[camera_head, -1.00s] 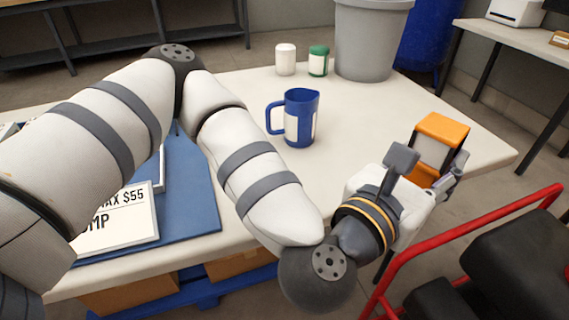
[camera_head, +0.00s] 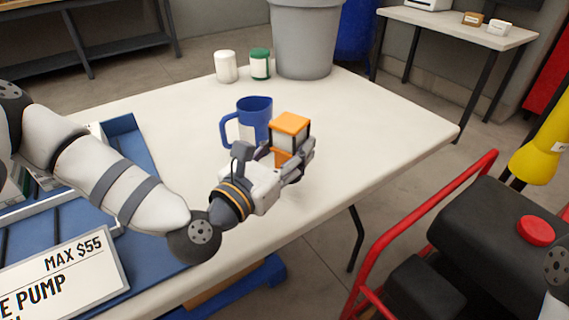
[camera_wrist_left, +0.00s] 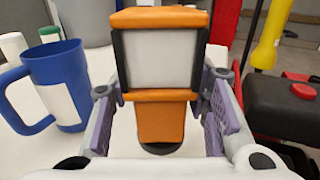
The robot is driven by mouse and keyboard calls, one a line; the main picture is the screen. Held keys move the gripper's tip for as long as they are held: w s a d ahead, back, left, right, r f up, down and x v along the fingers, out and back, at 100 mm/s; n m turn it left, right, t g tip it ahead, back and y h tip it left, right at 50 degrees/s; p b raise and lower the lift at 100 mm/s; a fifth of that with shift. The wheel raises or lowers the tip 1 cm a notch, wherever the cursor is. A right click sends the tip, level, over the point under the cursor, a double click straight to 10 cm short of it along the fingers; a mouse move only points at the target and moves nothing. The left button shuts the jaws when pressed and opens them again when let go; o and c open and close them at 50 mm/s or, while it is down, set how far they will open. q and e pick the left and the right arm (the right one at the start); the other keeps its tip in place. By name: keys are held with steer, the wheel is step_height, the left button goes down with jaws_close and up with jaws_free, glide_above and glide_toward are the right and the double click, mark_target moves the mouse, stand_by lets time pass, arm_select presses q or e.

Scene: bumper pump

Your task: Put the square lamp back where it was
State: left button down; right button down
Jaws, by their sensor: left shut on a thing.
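The square lamp (camera_head: 290,133), with an orange top, pale panel and dark corner posts, is upright in my left gripper (camera_head: 287,158). In the left wrist view the lamp (camera_wrist_left: 160,60) stands between the two purple-padded fingers, which are shut on its orange lower part. A dark round foot shows below it. It is over the white table (camera_head: 375,125), just right of the blue jug (camera_head: 254,118); I cannot tell whether its foot touches the table. My right gripper is not in view.
A white jar (camera_head: 226,66), a green jar (camera_head: 260,63) and a grey bin (camera_head: 302,40) stand at the back. A blue tray (camera_head: 130,140) and a price sign (camera_head: 70,280) are at left. A red-framed machine (camera_head: 470,220) is at right. The table's right part is clear.

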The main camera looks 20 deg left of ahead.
mark_target(277, 170)
arm_select(q)
steer(key=shift+w+a+f, duration=0.15)
steer(key=shift+a+f, duration=0.1)
steer(key=shift+f, duration=0.05)
steer(key=f, duration=0.4)
steer(key=shift+w+a+b, duration=0.1)
steer(key=shift+a+b, duration=0.2)
steer(key=shift+r, duration=0.15)
steer(key=shift+f, duration=0.25)
steer(key=c, duration=0.9)
jaws_free()
steer(key=shift+r, duration=0.1)
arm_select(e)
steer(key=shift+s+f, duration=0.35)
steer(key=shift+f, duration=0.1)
